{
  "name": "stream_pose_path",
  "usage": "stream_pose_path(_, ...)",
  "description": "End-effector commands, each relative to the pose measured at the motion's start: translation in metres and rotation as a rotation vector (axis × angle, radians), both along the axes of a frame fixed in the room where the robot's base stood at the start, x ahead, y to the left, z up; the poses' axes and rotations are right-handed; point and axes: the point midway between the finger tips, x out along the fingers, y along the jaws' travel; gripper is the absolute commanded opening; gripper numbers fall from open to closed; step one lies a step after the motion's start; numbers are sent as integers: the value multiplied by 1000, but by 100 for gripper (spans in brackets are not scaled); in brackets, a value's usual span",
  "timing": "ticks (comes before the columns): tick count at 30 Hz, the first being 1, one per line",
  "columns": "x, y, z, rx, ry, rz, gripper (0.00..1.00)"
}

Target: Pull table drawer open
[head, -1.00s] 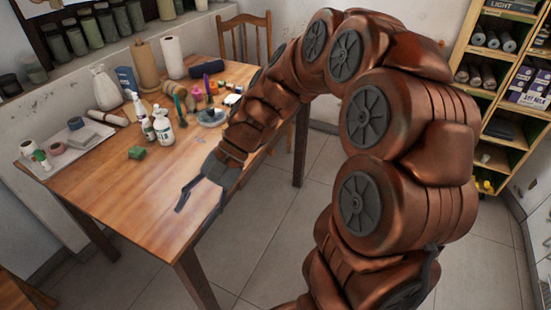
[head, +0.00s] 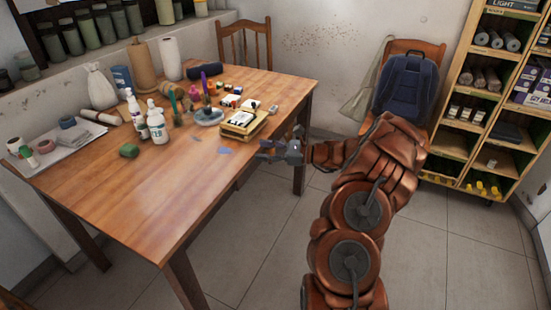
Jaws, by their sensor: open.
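The wooden table (head: 155,195) stands at the left with its right edge toward my arm. I cannot make out a drawer front or handle on the side that shows; the side under the top is narrow and partly dark. My gripper (head: 265,150) is beyond the table's right edge, near the far half of that side, pointing left toward the table. Its dark fingers are small in the picture and look open and empty. I cannot tell whether they touch the table edge.
A chair with a blue backpack (head: 404,84) and a shelf unit (head: 485,110) stand at the right. The floor (head: 265,230) is clear.

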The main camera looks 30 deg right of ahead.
Motion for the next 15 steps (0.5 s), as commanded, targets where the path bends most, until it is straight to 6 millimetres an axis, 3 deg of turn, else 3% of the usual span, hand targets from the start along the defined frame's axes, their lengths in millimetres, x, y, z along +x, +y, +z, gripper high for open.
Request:
stream_pose_path(1, 0, -22, -20, 29, 15, -51, 54)
stream_pose_path(7, -6, -87, -60, 107, 47, -203, 54)
stream_pose_path(11, -10, -109, -75, 135, 58, -256, 54)
stream_pose_path(15, -8, -113, -79, 145, 62, -272, 54)
